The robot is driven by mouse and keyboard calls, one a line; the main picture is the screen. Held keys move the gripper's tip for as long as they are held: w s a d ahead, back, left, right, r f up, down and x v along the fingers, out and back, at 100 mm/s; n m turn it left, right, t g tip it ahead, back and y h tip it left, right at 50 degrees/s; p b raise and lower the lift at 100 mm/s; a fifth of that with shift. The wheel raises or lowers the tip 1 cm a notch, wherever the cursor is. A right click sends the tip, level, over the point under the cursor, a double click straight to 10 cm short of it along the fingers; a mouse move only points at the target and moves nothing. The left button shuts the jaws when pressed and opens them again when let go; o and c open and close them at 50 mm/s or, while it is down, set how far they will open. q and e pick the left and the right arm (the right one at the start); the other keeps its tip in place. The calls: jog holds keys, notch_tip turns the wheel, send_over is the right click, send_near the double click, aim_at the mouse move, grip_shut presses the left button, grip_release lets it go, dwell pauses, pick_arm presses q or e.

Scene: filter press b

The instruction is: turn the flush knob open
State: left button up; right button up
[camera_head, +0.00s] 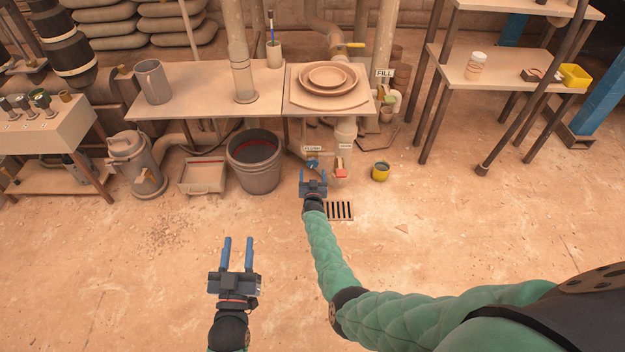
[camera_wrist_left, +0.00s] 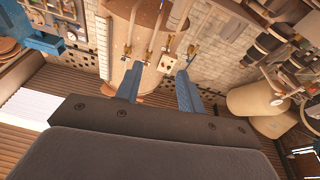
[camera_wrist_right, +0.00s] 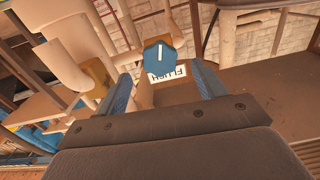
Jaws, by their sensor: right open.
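The flush knob (camera_head: 313,163) is a small blue knob below a FLUSH label, under the bench in the head view. In the right wrist view, the blue knob (camera_wrist_right: 158,53) shows a white line on its face, near the upside-down FLUSH label (camera_wrist_right: 167,74). My right gripper (camera_head: 313,172) is open and faces the knob. In the right wrist view the knob lies beyond the gap between the fingertips (camera_wrist_right: 160,70), and I see no contact. My left gripper (camera_head: 238,240) is open and empty, over the floor at lower left. The left wrist view shows nothing between its fingers (camera_wrist_left: 160,75).
The bench (camera_head: 205,85) is above. The front floor is clear around a drain grate (camera_head: 339,210).

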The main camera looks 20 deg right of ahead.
pick_arm(q)
jog(key=s+f+g, duration=0.2)
jog(key=f+g, duration=0.1)
jog(key=f, duration=0.5)
jog(key=s+f+g+y+p, duration=0.1)
jog(key=f+g, duration=0.1)
jog(key=f, duration=0.6)
jog(key=shift+s+f+g, duration=0.3)
jog(key=shift+s+g, duration=0.05)
jog(key=shift+g, duration=0.05)
pick_arm(e)
jog(key=shift+v, duration=1.25)
pick_arm(q)
jog(key=shift+d, duration=0.1)
